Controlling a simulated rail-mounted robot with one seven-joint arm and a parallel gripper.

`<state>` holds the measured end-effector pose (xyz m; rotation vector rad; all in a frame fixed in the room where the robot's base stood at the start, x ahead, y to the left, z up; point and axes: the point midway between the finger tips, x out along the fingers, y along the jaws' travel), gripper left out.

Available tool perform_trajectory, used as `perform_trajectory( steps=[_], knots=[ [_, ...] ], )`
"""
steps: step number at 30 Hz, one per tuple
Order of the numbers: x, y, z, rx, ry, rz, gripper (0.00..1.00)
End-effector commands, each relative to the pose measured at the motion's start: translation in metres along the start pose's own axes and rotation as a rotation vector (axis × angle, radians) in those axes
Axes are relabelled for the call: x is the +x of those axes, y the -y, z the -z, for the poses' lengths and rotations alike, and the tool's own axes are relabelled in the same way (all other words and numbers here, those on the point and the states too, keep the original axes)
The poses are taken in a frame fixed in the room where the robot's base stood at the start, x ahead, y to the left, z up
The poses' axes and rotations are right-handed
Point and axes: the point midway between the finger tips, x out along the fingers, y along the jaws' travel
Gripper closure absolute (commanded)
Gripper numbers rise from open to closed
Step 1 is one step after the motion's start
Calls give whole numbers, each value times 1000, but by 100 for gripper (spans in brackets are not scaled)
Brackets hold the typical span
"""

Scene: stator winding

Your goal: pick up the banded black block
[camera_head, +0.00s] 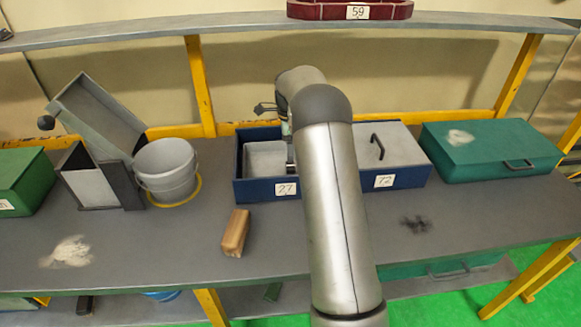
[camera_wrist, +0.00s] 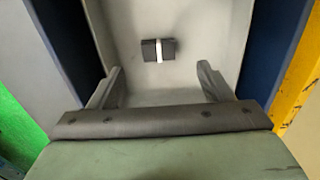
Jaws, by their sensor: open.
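The banded black block (camera_wrist: 149,50) is small and dark with a white band across its middle. In the wrist view it lies on the pale grey floor inside a blue-walled bin, near the top centre. My gripper (camera_wrist: 160,68) is open and empty, its two fingers spread wide, and the block shows between and beyond them. In the head view the blue bin marked 27 (camera_head: 266,190) has a pale grey interior. There my arm hides part of the bin, and I cannot see the block or my fingertips clearly.
A lidded blue box marked 72 (camera_head: 406,178) adjoins the bin on the right. A wooden block (camera_head: 236,233) lies in front. A grey bucket (camera_head: 166,168) stands left and a green case (camera_head: 490,150) far right. A shelf (camera_head: 120,32) runs above.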

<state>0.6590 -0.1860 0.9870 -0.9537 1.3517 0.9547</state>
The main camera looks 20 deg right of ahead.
Motion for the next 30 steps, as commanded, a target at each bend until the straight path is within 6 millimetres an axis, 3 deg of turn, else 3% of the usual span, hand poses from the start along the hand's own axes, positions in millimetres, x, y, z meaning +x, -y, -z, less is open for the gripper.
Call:
perform_trajectory(
  steps=[10, 18, 27, 30],
  knots=[
    [30, -2, 2, -1, 0, -4, 27],
    [68, -4, 4, -1, 1, -2, 27],
    [74, -3, 4, -2, 0, 1, 27],
    [73, -3, 4, -2, 0, 1, 55]
  ],
)
